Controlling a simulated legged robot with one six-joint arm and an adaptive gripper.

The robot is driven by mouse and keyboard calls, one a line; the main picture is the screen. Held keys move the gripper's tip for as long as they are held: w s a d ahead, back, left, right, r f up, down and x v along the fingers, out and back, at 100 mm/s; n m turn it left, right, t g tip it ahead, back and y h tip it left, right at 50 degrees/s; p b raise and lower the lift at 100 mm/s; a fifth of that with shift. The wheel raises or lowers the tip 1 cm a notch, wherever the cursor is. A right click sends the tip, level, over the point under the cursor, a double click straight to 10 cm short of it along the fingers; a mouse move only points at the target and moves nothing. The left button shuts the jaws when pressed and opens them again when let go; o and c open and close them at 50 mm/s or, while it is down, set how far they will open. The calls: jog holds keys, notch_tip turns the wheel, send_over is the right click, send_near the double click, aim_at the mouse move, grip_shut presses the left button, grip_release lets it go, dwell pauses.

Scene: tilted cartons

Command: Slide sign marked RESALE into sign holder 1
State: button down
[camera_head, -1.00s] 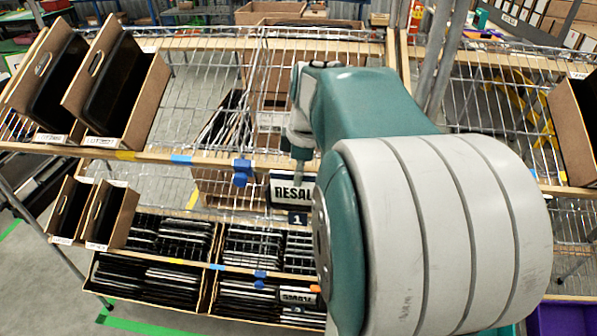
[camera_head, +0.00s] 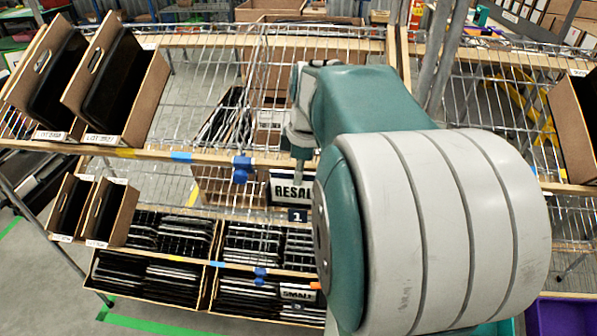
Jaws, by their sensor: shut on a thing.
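A small dark tag marked 1 (camera_head: 297,215) is directly below the sign, marking sign holder 1. The holder itself is largely covered, so I cannot tell how deep the sign sits in it.
A blue clip (camera_head: 241,170) is on the shelf rail left of the sign. Cartons with black items (camera_head: 128,90) tilt at the upper left. Lower bins (camera_head: 150,280) hold several black items, with a SMALL sign (camera_head: 298,293) in front. The wire shelf between is mostly clear.

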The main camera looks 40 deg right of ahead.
jog(key=shift+f, duration=0.1)
dwell(0.3)
jog(key=c, duration=0.7)
grip_release()
jog(key=shift+o, duration=0.2)
notch_tip(320, 180, up, 12)
jog(key=s, duration=0.1)
jog(key=shift+d, duration=0.45)
jog(key=shift+f, duration=0.1)
